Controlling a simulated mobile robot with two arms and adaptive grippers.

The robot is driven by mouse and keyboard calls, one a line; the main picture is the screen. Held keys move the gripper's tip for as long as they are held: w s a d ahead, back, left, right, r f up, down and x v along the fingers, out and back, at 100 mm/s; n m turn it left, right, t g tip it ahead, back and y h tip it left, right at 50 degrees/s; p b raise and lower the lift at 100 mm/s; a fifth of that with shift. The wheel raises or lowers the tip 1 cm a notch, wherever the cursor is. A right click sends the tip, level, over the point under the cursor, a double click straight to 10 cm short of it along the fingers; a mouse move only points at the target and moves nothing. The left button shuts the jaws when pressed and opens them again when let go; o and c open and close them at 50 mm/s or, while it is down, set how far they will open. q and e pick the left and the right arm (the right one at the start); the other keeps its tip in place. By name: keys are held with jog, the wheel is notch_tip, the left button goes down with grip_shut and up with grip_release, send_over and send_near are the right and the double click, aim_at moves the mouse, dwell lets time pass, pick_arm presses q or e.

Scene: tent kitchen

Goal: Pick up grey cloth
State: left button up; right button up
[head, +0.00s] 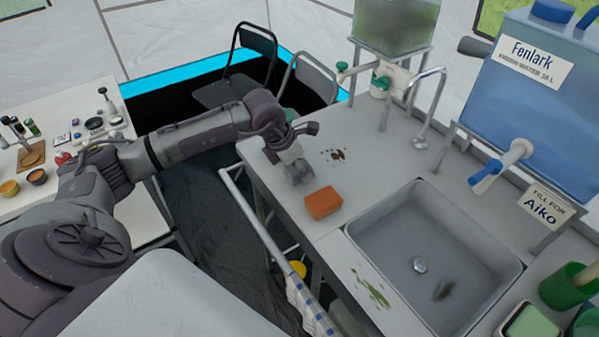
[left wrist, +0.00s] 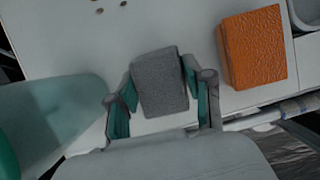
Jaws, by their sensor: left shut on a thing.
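The grey cloth (left wrist: 160,82) is a small, thick, folded grey block in the left wrist view. It sits between the two fingers of my left gripper (left wrist: 163,98), which is shut on it. In the head view my left gripper (head: 297,172) is over the left part of the white counter, and the grey cloth (head: 300,178) shows small and partly hidden at its fingertips. I cannot tell whether the cloth touches the counter. My right gripper is not in view.
An orange sponge (head: 323,202) lies close to the right of the gripper; it also shows in the left wrist view (left wrist: 252,47). Brown crumbs (head: 337,155) lie behind. A sink (head: 440,250) is at the right, with a blue water container (head: 540,100) behind. A rail (head: 275,250) runs along the counter's front.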

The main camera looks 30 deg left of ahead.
aim_at(308, 166)
pick_arm(q)
jog(key=r, duration=0.1)
jog(key=d+r, duration=0.1)
jog(key=r, duration=0.1)
jog(key=shift+w+d+b, duration=0.1)
jog(key=shift+w+b, duration=0.05)
jog(key=shift+b, duration=0.25)
jog(key=w+d+r+b, duration=0.1)
jog(key=w+d+r, duration=0.1)
jog(key=d+r, duration=0.4)
jog(key=d, duration=0.4)
jog(key=shift+w+r+b, duration=0.15)
jog(key=shift+b, duration=0.15)
jog(key=shift+d, duration=0.1)
